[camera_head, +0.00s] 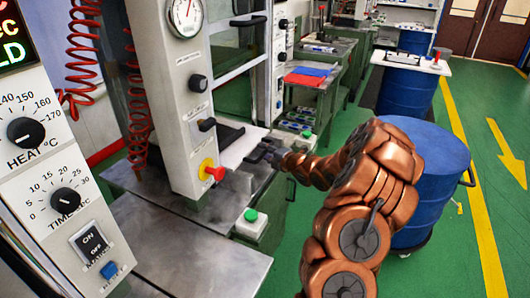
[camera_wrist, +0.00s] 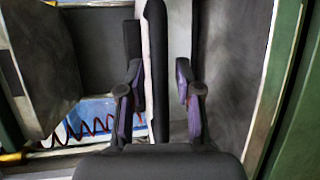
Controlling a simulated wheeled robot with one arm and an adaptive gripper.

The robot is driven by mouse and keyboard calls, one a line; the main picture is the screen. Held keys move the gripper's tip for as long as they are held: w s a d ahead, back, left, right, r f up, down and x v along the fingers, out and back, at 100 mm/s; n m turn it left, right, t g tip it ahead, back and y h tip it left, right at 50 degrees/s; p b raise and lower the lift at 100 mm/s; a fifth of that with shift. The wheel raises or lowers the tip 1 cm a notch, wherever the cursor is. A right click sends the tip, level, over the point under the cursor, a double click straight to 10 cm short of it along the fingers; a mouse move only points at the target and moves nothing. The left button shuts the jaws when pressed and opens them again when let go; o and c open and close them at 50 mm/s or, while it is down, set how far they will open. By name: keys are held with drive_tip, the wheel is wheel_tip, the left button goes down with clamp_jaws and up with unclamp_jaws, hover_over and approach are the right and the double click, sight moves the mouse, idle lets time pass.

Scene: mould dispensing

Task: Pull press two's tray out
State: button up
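My gripper (camera_head: 268,152) is at the end of my copper-coloured arm, beside the press behind the gauge column. In the wrist view my gripper (camera_wrist: 160,100) has its two fingers apart, one on each side of a black upright bar (camera_wrist: 156,60), which looks like a tray handle. A pale flat surface, perhaps the tray (camera_head: 238,149), shows left of the gripper in the head view. Its far part is hidden behind the column.
The gauge column (camera_head: 175,100) with a red knob (camera_head: 214,171) stands left of my gripper. A green button box (camera_head: 251,222) is in front. A blue drum (camera_head: 435,165) stands right of my arm.

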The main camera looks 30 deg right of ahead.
clamp_jaws()
drive_tip(key=shift+s+f, duration=0.1)
idle(0.4)
